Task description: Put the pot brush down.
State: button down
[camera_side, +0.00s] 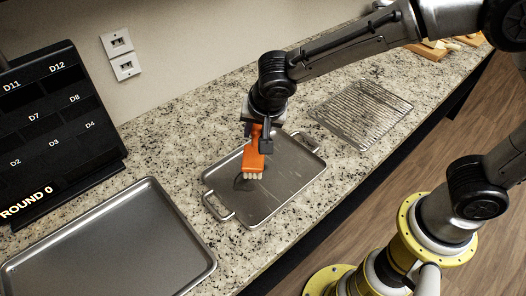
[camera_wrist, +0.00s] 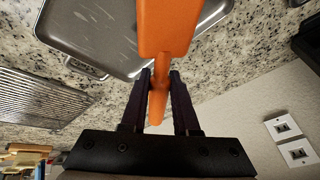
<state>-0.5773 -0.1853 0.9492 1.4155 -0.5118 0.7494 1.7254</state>
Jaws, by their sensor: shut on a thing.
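The pot brush (camera_side: 254,162) is orange with pale bristles at its lower end. My gripper (camera_side: 262,138) is shut on its handle and holds it upright, bristles down, over a grey metal tray with two side handles (camera_side: 290,170). I cannot tell whether the bristles touch the tray. In the wrist view the orange brush (camera_wrist: 168,28) stretches away from between the two dark fingers (camera_wrist: 158,84), and the tray (camera_wrist: 90,35) lies behind it.
A large empty baking tray (camera_side: 110,245) lies at the front left. A wire rack (camera_side: 362,112) lies right of the handled tray. A black board with labelled slots (camera_side: 55,120) stands at the left. Bare granite counter (camera_side: 170,150) shows between them.

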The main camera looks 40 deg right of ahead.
jog(key=w+d+r+m+h, duration=0.1)
jog(key=w+d+m, duration=0.1)
jog(key=d, duration=0.6)
jog(key=w+d+r+m, duration=0.1)
jog(key=w+d, duration=0.1)
jog(key=d, duration=0.6)
jog(key=s+d+r+m+g+h, duration=0.1)
jog(key=s+d+m, duration=0.15)
jog(key=d, duration=0.85)
jog(key=s+d+r+m+g+h, duration=0.15)
jog(key=d+m, duration=0.25)
jog(key=d, duration=0.7)
jog(key=shift+n+y, duration=0.25)
jog(key=shift+y, duration=0.1)
jog(key=w+d+f, duration=0.2)
jog(key=w+f, duration=0.1)
jog(key=w, duration=0.1)
jog(key=w+d+f, duration=0.2)
jog(key=w+f, duration=0.1)
jog(key=w+d+f, duration=0.1)
jog(key=w+f, duration=0.3)
jog(key=shift+w+d, duration=0.35)
jog(key=shift+d, duration=0.05)
jog(key=shift+w+d+f, duration=0.15)
jog(key=shift+w+f, duration=0.15)
jog(key=shift+f, duration=1.6)
